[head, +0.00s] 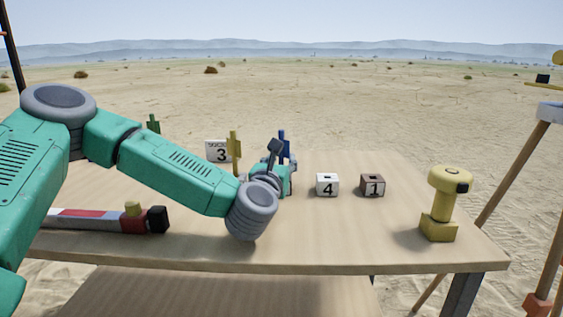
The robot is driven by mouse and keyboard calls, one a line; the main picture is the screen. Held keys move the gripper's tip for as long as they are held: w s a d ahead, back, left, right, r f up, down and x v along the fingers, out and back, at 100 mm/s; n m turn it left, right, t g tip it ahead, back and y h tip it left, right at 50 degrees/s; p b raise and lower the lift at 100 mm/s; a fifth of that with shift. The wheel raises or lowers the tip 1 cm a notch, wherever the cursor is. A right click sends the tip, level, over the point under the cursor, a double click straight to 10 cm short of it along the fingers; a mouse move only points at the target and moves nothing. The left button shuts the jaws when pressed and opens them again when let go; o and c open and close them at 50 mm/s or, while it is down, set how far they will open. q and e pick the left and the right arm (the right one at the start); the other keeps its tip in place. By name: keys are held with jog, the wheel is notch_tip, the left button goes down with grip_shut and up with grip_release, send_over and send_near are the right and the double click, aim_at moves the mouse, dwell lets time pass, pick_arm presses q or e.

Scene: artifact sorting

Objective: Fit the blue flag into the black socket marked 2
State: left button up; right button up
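The blue flag (282,137) stands upright near the middle of the table, just behind my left gripper, which hides its lower part. My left gripper (276,150) reaches in from the left with its dark fingers at the flag, overlapping it in the view. The wrist covers the gap between the fingers, so I cannot tell whether they grip the flag. No block marked 2 shows; my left arm and gripper cover part of the table. My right gripper is out of view.
White blocks marked 3 (216,152) and 4 (327,185) and a brown block marked 1 (372,185) are on the table (340,240). A yellow flag (234,150) and a green flag (153,124) stand to the left. A yellow device (440,205) stands at right; a red-and-white tool (105,219) lies at left.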

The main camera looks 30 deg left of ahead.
pick_arm(q)
jog(key=v, duration=1.2)
jog(key=shift+f, duration=0.1)
dwell(0.4)
